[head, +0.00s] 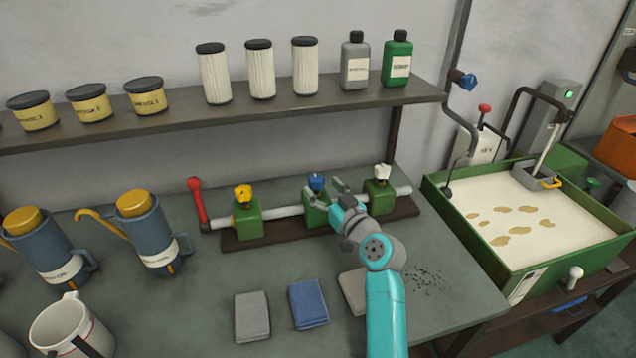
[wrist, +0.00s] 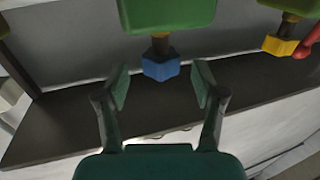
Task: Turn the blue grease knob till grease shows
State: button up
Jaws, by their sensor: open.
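The blue grease knob (head: 317,181) sits on top of the middle green block (head: 314,208) of the grease manifold on the bench. In the wrist view the blue knob (wrist: 160,67) shows between and just beyond the fingertips, with the green block (wrist: 168,14) behind it. My gripper (head: 343,193) is open, its fingers on either side of the knob's line and apart from it. It also shows open in the wrist view (wrist: 160,88). I see no grease at the knob.
A yellow knob (head: 243,192) and a white knob (head: 383,171) top the neighbouring blocks. A red lever (head: 196,190) stands at the left end. Folded cloths (head: 308,304) lie in front. A shelf (head: 180,115) with jars and bottles runs above. Dark specks lie right of my arm.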

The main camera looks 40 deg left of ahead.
aim_at(319, 182)
jog(key=shift+x, duration=1.65)
jog(key=c, duration=1.2)
jog(key=shift+o, duration=0.2)
jog(key=shift+n+g, duration=0.3)
jog(key=shift+g, duration=0.1)
jog(key=n+g, duration=0.1)
jog(key=g, duration=0.1)
jog(key=n+g+y, duration=0.1)
jog(key=n+g, duration=0.1)
jog(key=g, duration=0.1)
jog(key=shift+w+y, duration=0.15)
jog(key=shift+y, duration=0.15)
jog(key=shift+n+g, duration=1.8)
jog(key=shift+g, duration=0.8)
jog(key=shift+n+g+h, duration=0.7)
jog(key=shift+n+g, duration=0.5)
jog(key=shift+g, duration=0.6)
